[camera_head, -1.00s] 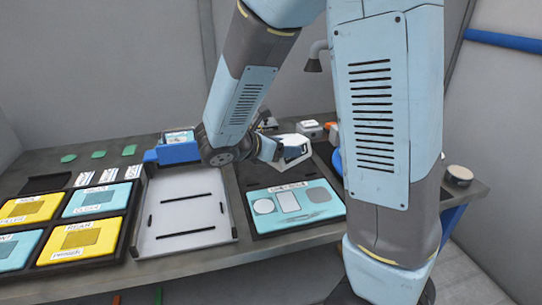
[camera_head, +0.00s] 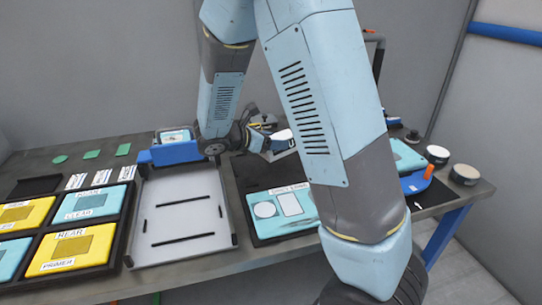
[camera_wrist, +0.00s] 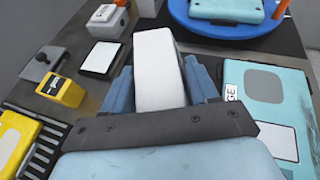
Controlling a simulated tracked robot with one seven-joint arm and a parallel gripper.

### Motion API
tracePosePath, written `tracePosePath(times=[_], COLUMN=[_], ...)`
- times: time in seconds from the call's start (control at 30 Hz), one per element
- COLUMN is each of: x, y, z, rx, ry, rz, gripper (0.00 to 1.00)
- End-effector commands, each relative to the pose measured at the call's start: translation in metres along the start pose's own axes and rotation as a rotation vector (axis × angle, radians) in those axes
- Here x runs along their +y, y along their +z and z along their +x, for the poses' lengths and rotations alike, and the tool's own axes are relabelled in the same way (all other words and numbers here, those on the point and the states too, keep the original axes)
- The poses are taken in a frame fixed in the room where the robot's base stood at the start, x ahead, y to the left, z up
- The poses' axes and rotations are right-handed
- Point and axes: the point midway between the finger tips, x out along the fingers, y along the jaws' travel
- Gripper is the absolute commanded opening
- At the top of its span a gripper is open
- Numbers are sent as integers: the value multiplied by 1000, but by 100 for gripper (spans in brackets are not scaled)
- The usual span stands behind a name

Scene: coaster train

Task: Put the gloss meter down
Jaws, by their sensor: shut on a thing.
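My gripper (camera_head: 268,143) is shut on the gloss meter, a white block (camera_head: 282,139), above the back of the table. In the wrist view the white block (camera_wrist: 158,70) stands out between the two blue fingers (camera_wrist: 160,92). The block's underside is hidden, so I cannot tell whether it touches the surface. A teal panel (camera_head: 268,229) with outlined shapes lies in front of my gripper; my arm covers its right part. In the wrist view this panel (camera_wrist: 292,85) lies to the right of the fingers, with a grey patch and a white rectangle.
A blue round stand (camera_wrist: 205,22) bearing a teal plate is at the back right. A yellow block (camera_wrist: 60,90), a white-topped block (camera_wrist: 100,58) and a grey handled block (camera_wrist: 42,68) stand left of my gripper. A white tray (camera_head: 165,215) and coloured panels lie farther left.

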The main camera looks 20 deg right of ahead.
Motion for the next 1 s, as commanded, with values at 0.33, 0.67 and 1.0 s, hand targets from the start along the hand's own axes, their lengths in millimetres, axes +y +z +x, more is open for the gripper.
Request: tracePosePath(times=[0.33,0.67,1.0], x=[31,40,42], y=[-29,-42,-64], z=[25,34,42], rx=[-2,-1,-1], ry=[0,1,2], rz=[0,-3,1], gripper=[0,0,0])
